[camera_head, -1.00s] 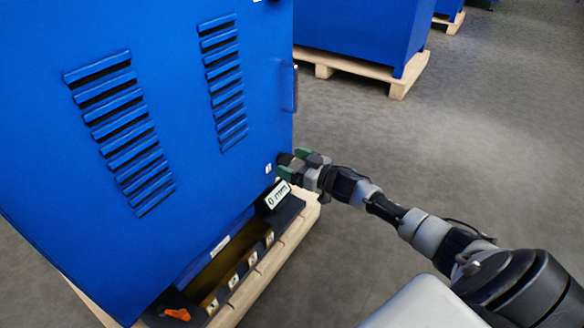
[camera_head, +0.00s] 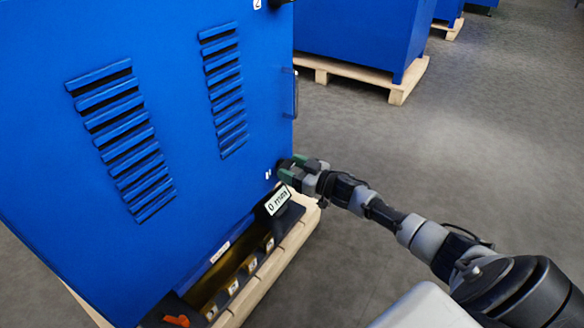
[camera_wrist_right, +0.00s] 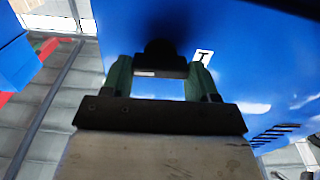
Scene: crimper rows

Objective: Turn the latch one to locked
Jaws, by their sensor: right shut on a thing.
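Latch one is a black knob (camera_head: 285,163) at the lower right edge of the blue cabinet door (camera_head: 190,190), beside a small white label (camera_head: 268,174). In the right wrist view, the black latch (camera_wrist_right: 160,62) sits between the green fingertips, with the label (camera_wrist_right: 203,55) to its right. My right gripper (camera_head: 292,170) is shut on the latch; it also shows in the wrist view (camera_wrist_right: 160,80). The fingers partly hide the latch in the head view, so I cannot tell its exact angle. My left gripper is not in view.
A second black latch (camera_head: 280,3) with a label stands at the door's top edge. A door handle (camera_head: 295,92) is on the right side. Below are a white sign (camera_head: 278,200), an orange part (camera_head: 177,320) and a wooden pallet (camera_head: 262,285). Grey floor (camera_head: 480,150) lies clear at right.

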